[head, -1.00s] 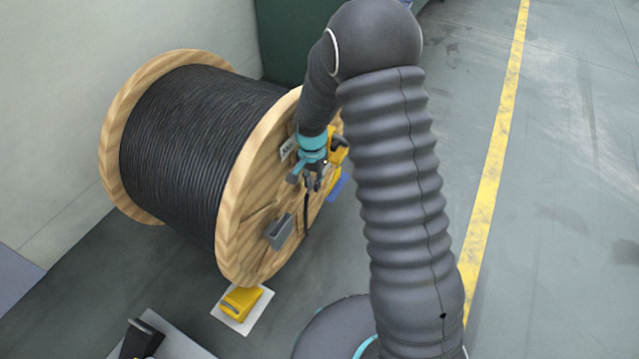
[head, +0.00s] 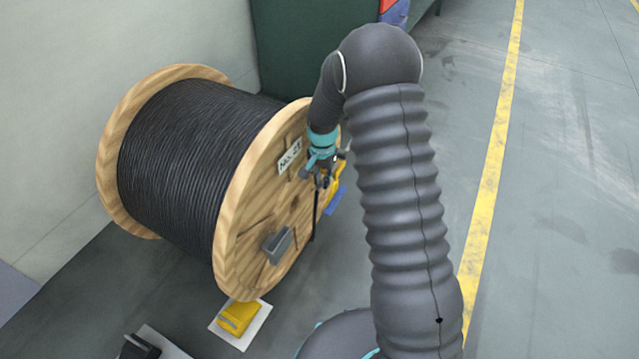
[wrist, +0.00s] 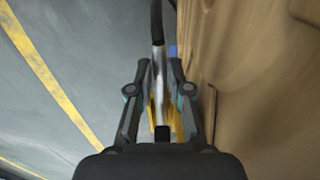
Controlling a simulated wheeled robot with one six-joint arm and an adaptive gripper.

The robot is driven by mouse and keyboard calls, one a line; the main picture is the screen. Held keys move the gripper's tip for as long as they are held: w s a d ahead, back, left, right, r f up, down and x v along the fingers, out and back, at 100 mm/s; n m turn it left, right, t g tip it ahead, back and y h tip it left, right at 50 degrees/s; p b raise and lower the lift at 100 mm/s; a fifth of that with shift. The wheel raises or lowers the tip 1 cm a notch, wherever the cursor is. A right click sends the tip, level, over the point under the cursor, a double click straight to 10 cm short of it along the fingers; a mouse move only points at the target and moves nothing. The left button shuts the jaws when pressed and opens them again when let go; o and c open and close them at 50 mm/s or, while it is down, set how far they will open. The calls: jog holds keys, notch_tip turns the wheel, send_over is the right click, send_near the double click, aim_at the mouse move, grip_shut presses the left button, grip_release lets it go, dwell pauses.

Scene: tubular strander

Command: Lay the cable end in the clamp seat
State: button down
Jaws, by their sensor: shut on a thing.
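My gripper (head: 322,178) is shut on the black cable end beside the near wooden flange of the reel. In the wrist view my gripper (wrist: 159,70) has the cable's bright, silvery end section between its two fingers. The black cable (head: 316,215) hangs down from the gripper in front of the flange; it also runs out past the fingertips in the wrist view (wrist: 157,20). A grey box-like bracket (head: 277,246), which looks like the clamp seat, sits on the flange, below and left of the gripper. The cable end is apart from it. The bracket's inside is hard to make out.
The big wooden reel (head: 232,255) of black cable fills the left. A white label (head: 290,157) is on its flange. Yellow wheel chocks, one in front (head: 238,318) and one behind the gripper, stand by the reel. Clear floor lies right of my arm.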

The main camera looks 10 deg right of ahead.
jog(key=shift+w+d, duration=0.65)
jog(key=shift+w, duration=0.25)
jog(key=shift+w+d, duration=0.65)
jog(key=shift+w, duration=0.2)
jog(key=shift+f, duration=0.25)
jog(key=c, duration=1)
grip_release()
notch_tip(320, 180, up, 12)
